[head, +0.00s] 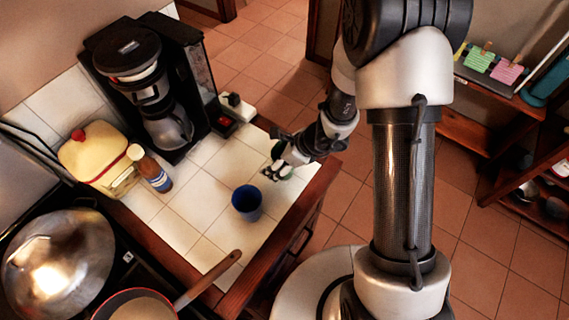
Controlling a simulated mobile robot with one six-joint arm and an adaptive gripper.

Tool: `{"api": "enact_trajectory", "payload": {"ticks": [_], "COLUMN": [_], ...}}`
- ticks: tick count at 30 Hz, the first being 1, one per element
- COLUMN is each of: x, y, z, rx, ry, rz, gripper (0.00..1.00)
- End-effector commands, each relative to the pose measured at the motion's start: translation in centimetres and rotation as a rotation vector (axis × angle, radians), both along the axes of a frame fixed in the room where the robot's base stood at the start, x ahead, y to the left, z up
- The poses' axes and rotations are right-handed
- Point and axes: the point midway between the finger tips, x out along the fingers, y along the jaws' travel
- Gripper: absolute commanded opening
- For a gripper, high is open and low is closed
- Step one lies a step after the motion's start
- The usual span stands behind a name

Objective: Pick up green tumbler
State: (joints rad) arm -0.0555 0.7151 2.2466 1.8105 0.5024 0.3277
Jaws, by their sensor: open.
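My gripper (272,172) is open at the right part of the white tiled counter (210,190), near its right edge. A small dark greenish patch shows beside the fingers. It is too small and too covered by the gripper to tell whether it is the green tumbler. No other green tumbler is visible. A blue tumbler (246,203) stands upright on the tiles, below and left of my gripper and apart from it.
A coffee machine (150,90) stands at the back of the counter. A bottle (150,170) and a cream canister (97,160) are at the left. A pan handle (208,280) reaches over the front tiles. A wooden edge (290,230) bounds the counter at right.

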Motion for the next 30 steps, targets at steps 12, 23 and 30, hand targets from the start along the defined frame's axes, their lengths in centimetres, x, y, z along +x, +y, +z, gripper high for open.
{"api": "enact_trajectory", "payload": {"ticks": [12,23,30], "x": [-0.01,-0.02,0.0], "y": [0.0,-0.01,-0.01], "z": [0.05,0.05,0.05], "rx": [0.0,0.0,0.001], "ry": [0.0,0.0,0.0], "rz": [0.0,0.0,0.0], "gripper": [0.54,0.32,0.31]}}
